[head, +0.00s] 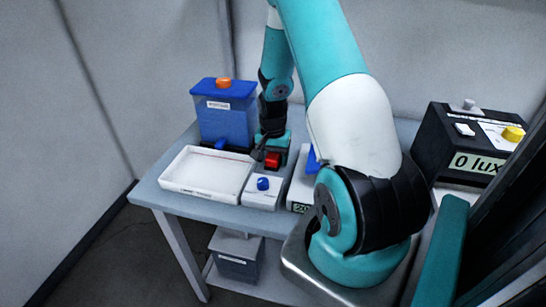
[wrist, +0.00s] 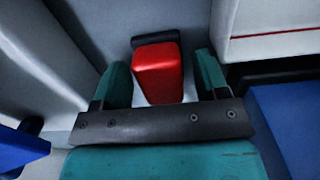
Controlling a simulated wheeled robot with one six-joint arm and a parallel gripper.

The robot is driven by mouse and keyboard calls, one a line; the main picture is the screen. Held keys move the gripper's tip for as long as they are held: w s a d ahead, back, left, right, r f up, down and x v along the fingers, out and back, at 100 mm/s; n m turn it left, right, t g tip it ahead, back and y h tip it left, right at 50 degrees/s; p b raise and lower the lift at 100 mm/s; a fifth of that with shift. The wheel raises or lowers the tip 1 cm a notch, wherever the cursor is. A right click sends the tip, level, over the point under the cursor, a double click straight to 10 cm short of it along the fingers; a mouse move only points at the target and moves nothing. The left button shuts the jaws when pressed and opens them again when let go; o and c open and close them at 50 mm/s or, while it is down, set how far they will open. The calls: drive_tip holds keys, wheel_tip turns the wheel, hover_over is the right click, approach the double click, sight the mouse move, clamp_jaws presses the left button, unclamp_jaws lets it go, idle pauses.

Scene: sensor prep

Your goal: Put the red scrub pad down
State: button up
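The red scrub pad (wrist: 158,75), a red block with a dark strip at its far end, shows between the two teal fingers of my gripper (wrist: 163,68) in the wrist view. A narrow gap shows between the pad and the right finger; the pad's left side lies close to the left finger. The fingers look open around it. In the head view the pad (head: 272,160) is a small red patch at my gripper (head: 268,152), low over the table behind the small white box with a blue knob. Whether the pad touches the surface beneath is hidden.
A white tray (head: 184,190) and a blue container with an orange knob (head: 222,85) stand left of my gripper on the grey table (head: 151,193). The white box with a blue knob (head: 275,199) is in front. A black lux meter box (head: 432,143) stands right.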

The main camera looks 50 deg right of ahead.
sight(273, 155)
wheel_tip(273, 155, up, 12)
drive_tip(key=b, duration=0.2)
drive_tip(key=w+a+r+n, duration=0.2)
drive_tip(key=a+r+n, duration=0.25)
drive_tip(key=a, duration=0.55)
drive_tip(key=s+a+r+n+t+y, duration=0.1)
drive_tip(key=a+r+n, duration=0.15)
drive_tip(key=a, duration=0.45)
drive_tip(key=s+a+r+n+y, duration=0.1)
drive_tip(key=s+a+r+n, duration=0.15)
drive_tip(key=a, duration=0.45)
drive_tip(key=s+a+r+n+g+y, duration=0.1)
drive_tip(key=s+a+r+n, duration=0.3)
drive_tip(key=s+a+n, duration=0.7)
drive_tip(key=s+a+y, duration=0.1)
drive_tip(key=s+a, duration=0.1)
drive_tip(key=a, duration=0.1)
drive_tip(key=shift+s, duration=0.3)
